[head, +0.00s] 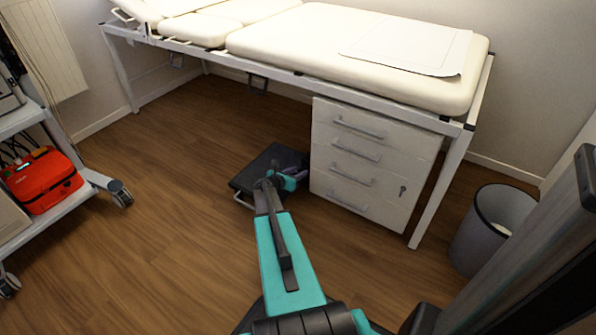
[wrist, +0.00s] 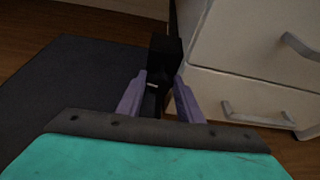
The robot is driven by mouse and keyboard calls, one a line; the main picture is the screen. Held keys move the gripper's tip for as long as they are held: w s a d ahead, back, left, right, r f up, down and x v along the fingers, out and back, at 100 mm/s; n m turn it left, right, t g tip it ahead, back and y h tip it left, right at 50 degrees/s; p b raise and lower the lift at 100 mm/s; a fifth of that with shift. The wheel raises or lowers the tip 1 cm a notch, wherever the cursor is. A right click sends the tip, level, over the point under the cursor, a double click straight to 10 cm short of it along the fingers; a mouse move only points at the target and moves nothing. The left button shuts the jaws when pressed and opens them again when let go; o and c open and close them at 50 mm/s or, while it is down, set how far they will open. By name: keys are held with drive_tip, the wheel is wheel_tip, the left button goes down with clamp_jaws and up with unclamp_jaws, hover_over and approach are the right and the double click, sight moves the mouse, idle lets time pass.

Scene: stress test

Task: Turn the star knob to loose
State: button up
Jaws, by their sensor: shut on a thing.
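My gripper (wrist: 160,82) shows in the wrist view as two purple fingers, one on each side of a dark blocky part. The fingers are shut on the dark part, which I take to be the star knob (wrist: 153,98). Its star shape and any markings for tight or loose cannot be made out. A black upright block (wrist: 166,52) rises just beyond the fingertips. In the head view my gripper (head: 298,163) is low over a dark flat platform (head: 248,185) on the floor, and my own wrist hides the knob.
A white drawer cabinet (head: 322,185) stands close to the right of my gripper, under a cream examination couch (head: 350,40). A grey bin (head: 468,240) is at the right. A trolley with a red case (head: 45,182) is at the left. The wooden floor between is clear.

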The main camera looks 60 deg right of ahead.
drive_tip(key=shift+w+r+n+g+p, duration=0.15)
drive_tip(key=shift+n+g+p, duration=0.4)
drive_tip(key=shift+p, duration=1.85)
drive_tip(key=shift+f+n+p, duration=0.2)
drive_tip(key=shift+n+p, duration=0.15)
drive_tip(key=shift+p, duration=0.3)
drive_tip(key=o, duration=1.1)
drive_tip(key=shift+c, duration=0.2)
drive_tip(key=p+v, duration=0.3)
drive_tip(key=v, duration=1)
drive_tip(key=shift+w+a+r, duration=0.1)
drive_tip(key=shift+a, duration=0.3)
